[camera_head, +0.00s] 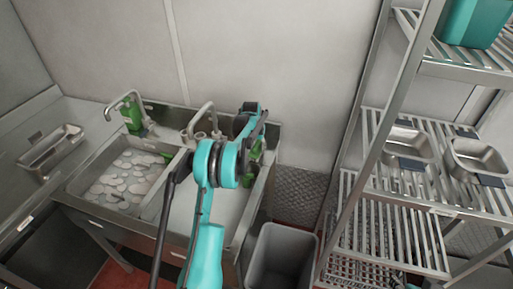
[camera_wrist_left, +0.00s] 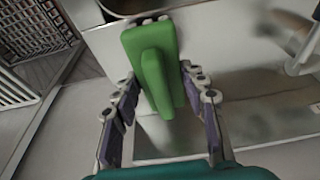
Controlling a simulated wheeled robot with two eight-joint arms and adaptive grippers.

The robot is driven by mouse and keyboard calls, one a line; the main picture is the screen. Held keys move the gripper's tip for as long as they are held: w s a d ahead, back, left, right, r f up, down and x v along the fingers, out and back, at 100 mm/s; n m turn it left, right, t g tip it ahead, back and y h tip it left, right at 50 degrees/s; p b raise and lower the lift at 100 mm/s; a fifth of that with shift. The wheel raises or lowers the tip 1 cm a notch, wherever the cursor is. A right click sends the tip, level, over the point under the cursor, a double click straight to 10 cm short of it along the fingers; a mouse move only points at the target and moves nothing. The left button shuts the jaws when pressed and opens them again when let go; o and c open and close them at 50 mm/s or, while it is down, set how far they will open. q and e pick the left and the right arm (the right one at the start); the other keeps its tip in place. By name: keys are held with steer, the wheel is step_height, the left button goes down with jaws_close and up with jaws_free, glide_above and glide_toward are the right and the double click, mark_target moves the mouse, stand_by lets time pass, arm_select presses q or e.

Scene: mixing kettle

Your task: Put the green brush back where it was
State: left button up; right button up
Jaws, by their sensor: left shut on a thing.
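The green brush (camera_wrist_left: 152,62) is between the two fingers of my left gripper (camera_wrist_left: 163,88) in the left wrist view, its far end reaching out beyond the fingertips. The gripper is shut on it. In the head view, a green part of the brush (camera_head: 257,149) shows just right of my teal left arm, over the right end of the sink unit (camera_head: 262,186). The arm hides most of the gripper there. I cannot tell whether the brush touches the sink surface. My right gripper is not in view.
A left basin holds several pale plates (camera_head: 125,180). A green bottle (camera_head: 131,115) and two taps stand at the back edge. A grey bin (camera_head: 281,257) stands below right. A metal rack (camera_head: 385,215) with trays fills the right side.

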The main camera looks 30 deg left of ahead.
arm_select(q)
steer(key=shift+f, duration=0.2)
steer(key=o, duration=1.1)
steer(key=shift+r, duration=0.1)
